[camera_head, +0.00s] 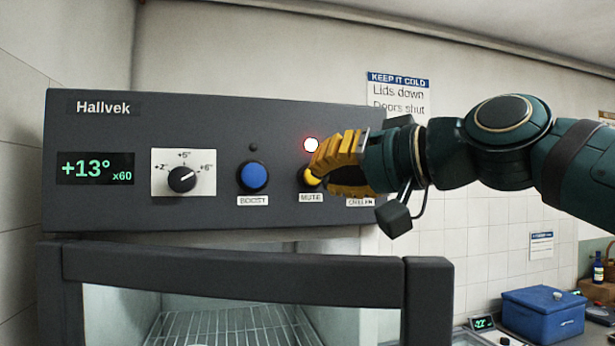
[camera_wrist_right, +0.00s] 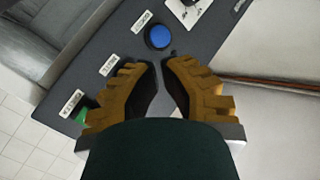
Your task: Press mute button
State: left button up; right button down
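The yellow mute button (camera_head: 312,178) is on the dark control panel above its MUTE label (camera_head: 311,197). My right gripper (camera_head: 322,172) is in front of it, and its yellow fingers cover part of the button. I cannot tell whether they touch. In the right wrist view the gripper (camera_wrist_right: 163,65) is partly open with an empty gap between its fingers. There the MUTE label (camera_wrist_right: 112,63) shows beside the left finger, which hides the mute button. My left gripper is not in view.
The blue BOOST button (camera_head: 253,176) and a dial (camera_head: 182,179) are left of the mute button. A lit red-rimmed lamp (camera_head: 311,145) is above it. The green button (camera_wrist_right: 82,114) by the CHILLER label is partly hidden. The cabinet door frame (camera_head: 230,272) is below.

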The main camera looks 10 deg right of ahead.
aim_at(312, 173)
jog(key=shift+d, duration=0.1)
jog(key=shift+w+a+p, duration=0.2)
jog(key=shift+w+p, duration=0.7)
jog(key=shift+w, duration=3.5)
jog(key=c, duration=1.7)
grip_release()
grip_shut()
